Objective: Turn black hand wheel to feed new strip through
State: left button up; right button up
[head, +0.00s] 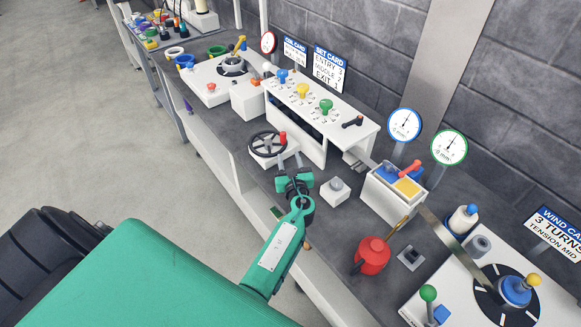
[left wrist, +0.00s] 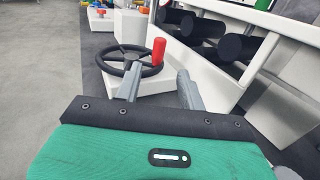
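The black hand wheel (head: 256,151) stands at the front of the white strip feed rack (head: 338,135), with a red knob (head: 283,138) upright on its rim. My left gripper (head: 290,161) is just in front of the wheel. In the left wrist view the wheel (left wrist: 118,72) and its red knob (left wrist: 158,51) lie beyond my two grey fingertips (left wrist: 160,71). The fingers are apart and empty, with the knob seen between them. I cannot tell whether the left finger touches the wheel. My right gripper is not in view.
Gauges with blue (head: 405,124) and green (head: 449,147) rims stand behind the bench. A white unit (head: 212,84) stands farther left.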

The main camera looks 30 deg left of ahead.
pick_arm(q)
jog(key=shift+v, duration=1.1)
